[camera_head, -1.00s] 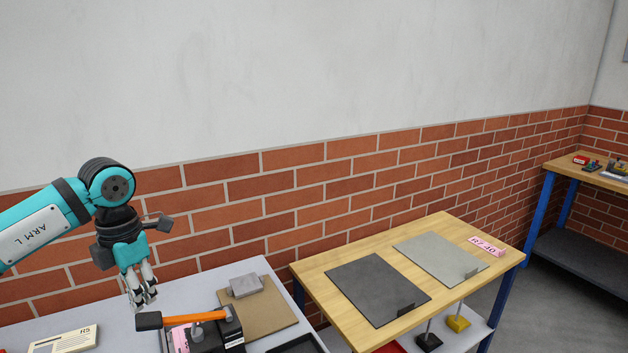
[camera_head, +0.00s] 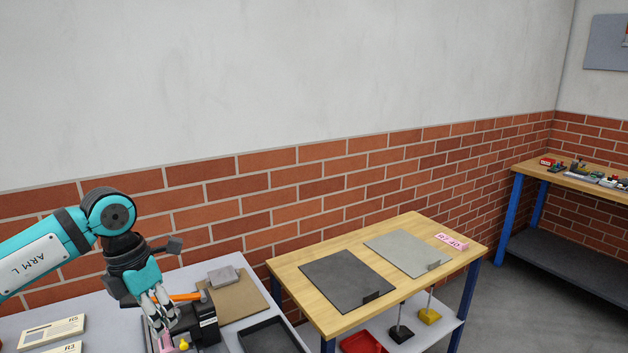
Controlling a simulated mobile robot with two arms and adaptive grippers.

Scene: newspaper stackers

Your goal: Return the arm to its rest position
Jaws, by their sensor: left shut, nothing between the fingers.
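My left arm comes in from the left, and its gripper (camera_head: 162,316) points down over the grey table (camera_head: 52,308). The gripper's fingers are together with nothing between them. It hangs in front of a hammer with an orange handle (camera_head: 186,297) and a black device (camera_head: 203,322), partly covering them. I cannot tell whether the fingertips touch anything below. My right gripper is not in view.
A brown board (camera_head: 238,299) with a grey block (camera_head: 223,275) and a black tray (camera_head: 271,339) lie beside the gripper. A wooden table (camera_head: 408,287) with dark (camera_head: 345,277) and light grey plates (camera_head: 405,250) stands to the right. A cluttered workbench (camera_head: 594,188) stands far right.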

